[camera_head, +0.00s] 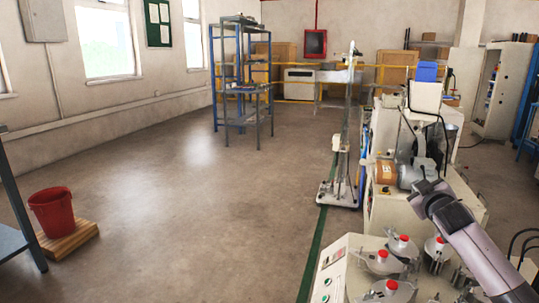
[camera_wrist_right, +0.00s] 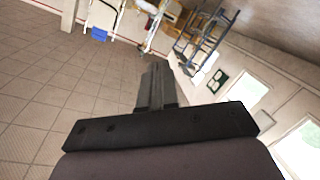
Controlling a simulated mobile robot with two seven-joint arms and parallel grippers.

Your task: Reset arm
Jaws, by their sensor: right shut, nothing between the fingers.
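My right arm comes in from the lower right of the head view, and its dark gripper (camera_head: 428,190) is raised in front of the machine bench. In the right wrist view the two black fingers (camera_wrist_right: 156,85) are together, with nothing held between them. The wrist view looks out over open tiled floor and the far wall, tilted. My left gripper is in neither view.
A testing machine with several red-knobbed metal lids (camera_head: 403,243) stands below my right arm. A red bucket (camera_head: 52,210) sits on a wooden pallet (camera_head: 70,238) at left. The middle floor is clear.

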